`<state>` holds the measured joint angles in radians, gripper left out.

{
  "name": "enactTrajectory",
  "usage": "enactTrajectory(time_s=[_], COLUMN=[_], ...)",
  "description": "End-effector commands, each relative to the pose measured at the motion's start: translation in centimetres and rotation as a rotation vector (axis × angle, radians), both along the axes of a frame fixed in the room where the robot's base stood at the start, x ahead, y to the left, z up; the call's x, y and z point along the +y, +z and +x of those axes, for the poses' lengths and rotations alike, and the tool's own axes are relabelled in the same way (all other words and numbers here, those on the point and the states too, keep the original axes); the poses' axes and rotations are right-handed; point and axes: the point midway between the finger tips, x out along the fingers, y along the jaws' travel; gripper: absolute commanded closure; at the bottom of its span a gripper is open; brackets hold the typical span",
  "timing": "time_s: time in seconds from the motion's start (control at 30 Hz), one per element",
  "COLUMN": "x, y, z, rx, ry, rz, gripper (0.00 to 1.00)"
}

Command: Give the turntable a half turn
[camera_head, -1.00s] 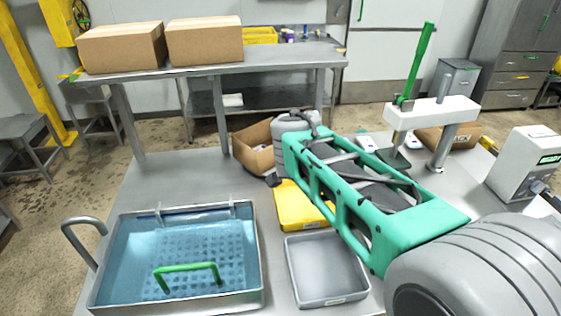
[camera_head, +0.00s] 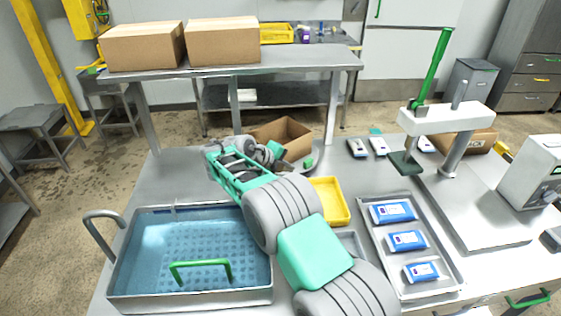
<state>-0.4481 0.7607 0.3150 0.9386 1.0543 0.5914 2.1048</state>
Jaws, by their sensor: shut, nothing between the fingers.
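A cardboard box (camera_head: 290,134) with an open top stands at the back of the steel table, beyond my arm. A grey curved rim (camera_head: 318,160), which looks like the turntable's edge, shows below and to the right of it, with a small green knob (camera_head: 308,162) beside it. Most of the turntable is hidden behind the box and my arm. My gripper (camera_head: 274,152) is at the far end of my bent arm, shut and empty, at the left front of the box. I cannot tell whether it touches the box or turntable.
A water-filled basin (camera_head: 265,292) with a green handle is at front left. A yellow tray (camera_head: 337,203) and a grey tray (camera_head: 455,280) of blue-white packs lie right of my arm. A white press with a green lever (camera_head: 436,62) stands at right.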

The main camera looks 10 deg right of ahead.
Motion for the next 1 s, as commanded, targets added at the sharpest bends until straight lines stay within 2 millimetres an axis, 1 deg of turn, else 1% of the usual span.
enactTrajectory(time_s=[0.03,0.07,0.2,0.3,0.47,0.77,1.0], x=[-0.8,-1.2,-3.1,-3.9,-4.3,-4.3,-4.7], y=[-0.5,-1.0,-0.9,-1.0,-1.3,-1.3,-1.5], z=[0.4,0.7,2.2,2.8,3.2,3.2,3.2], rx=[0.003,0.003,-0.001,0.000,0.001,0.001,-0.001], ry=[-0.003,-0.002,-0.002,-0.001,0.002,0.003,0.027], rz=[-0.001,-0.001,0.000,0.001,0.000,0.001,0.001], gripper=[1.00,1.00,1.00,1.00,1.00,1.00,1.00])
